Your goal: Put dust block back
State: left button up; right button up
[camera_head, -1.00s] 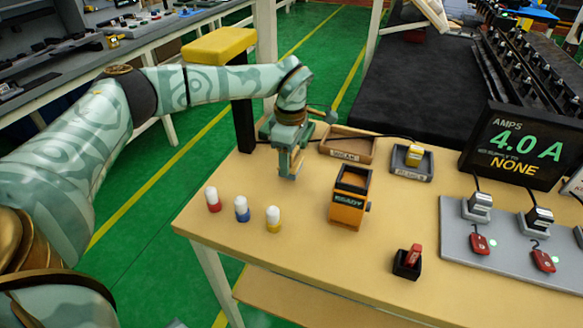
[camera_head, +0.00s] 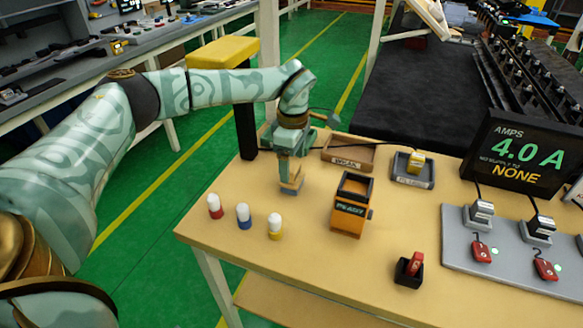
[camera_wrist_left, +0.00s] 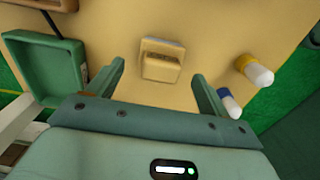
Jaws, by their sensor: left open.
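The dust block appears to be the small tan block with a blue-grey pad (camera_head: 290,190), low on the table under my left gripper (camera_head: 291,178). In the left wrist view the tan block (camera_wrist_left: 161,66) lies on the tabletop beyond and between my left fingertips (camera_wrist_left: 158,75). The fingers are spread, with clear gaps on both sides of the block. In the head view the gripper hides the block's upper part. My right gripper is not in view.
Three white-topped bottles, red (camera_head: 215,206), blue (camera_head: 243,216) and yellow (camera_head: 275,226), stand in front. An orange holder (camera_head: 351,205) stands to the right. Behind are a brown tray (camera_head: 348,152) and a grey tray (camera_head: 413,181) with a yellow item. A green tray (camera_wrist_left: 45,68) shows in the wrist view.

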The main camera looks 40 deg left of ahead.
aim_at(293, 166)
pick_arm(q)
notch_tip(293, 166, up, 8)
jog(key=shift+p, duration=1)
jog(key=shift+r, duration=0.1)
